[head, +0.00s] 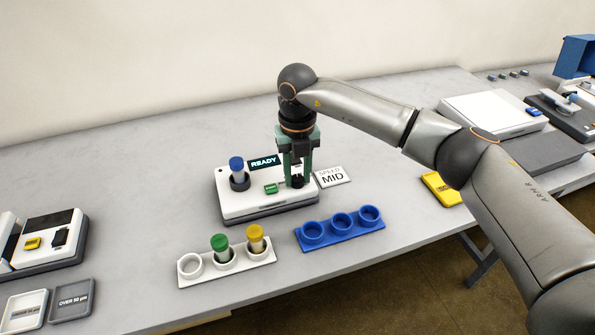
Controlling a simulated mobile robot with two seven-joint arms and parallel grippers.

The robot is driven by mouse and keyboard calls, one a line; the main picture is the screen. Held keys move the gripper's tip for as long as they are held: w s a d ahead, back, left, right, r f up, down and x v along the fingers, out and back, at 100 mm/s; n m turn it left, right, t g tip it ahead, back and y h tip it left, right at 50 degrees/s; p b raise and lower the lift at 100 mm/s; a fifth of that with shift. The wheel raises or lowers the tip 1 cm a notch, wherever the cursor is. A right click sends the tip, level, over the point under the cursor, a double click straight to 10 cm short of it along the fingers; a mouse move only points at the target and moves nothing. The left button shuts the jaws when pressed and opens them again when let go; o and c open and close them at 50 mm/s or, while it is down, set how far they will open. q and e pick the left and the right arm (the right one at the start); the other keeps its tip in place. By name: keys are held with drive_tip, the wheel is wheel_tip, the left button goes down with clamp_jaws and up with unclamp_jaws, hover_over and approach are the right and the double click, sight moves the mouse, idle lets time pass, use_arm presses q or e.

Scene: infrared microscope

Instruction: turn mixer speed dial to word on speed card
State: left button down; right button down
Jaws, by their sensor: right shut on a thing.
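The mixer (256,208) is a white box on a dark base in the middle of the table, with a "READY" display at its back edge and a green button (270,188) on top. A blue-capped vial (237,170) stands in its dark holder. The dark speed dial (297,182) sits at the mixer's right side, mostly hidden by my right gripper (297,178). That gripper points straight down and is shut on the dial. The speed card (332,176) lies just right of the mixer and reads "SPEED MID". The dial's pointer setting cannot be made out. My left gripper is not in view.
A white rack (191,281) with green- and yellow-capped vials stands in front of the mixer, beside an empty blue rack (341,246). Trays and a device are at the left. A yellow item (441,190) and more equipment are at the right. The table behind the mixer is clear.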

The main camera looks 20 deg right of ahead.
sight(298, 178)
drive_tip(key=shift+r+m, duration=0.1)
drive_tip(key=shift+m, duration=0.4)
drive_tip(key=c, duration=0.5)
unclamp_jaws()
drive_tip(key=shift+c, duration=0.2)
wheel_tip(298, 178, up, 12)
drive_tip(key=shift+r, duration=0.25)
drive_tip(key=shift+f, duration=0.1)
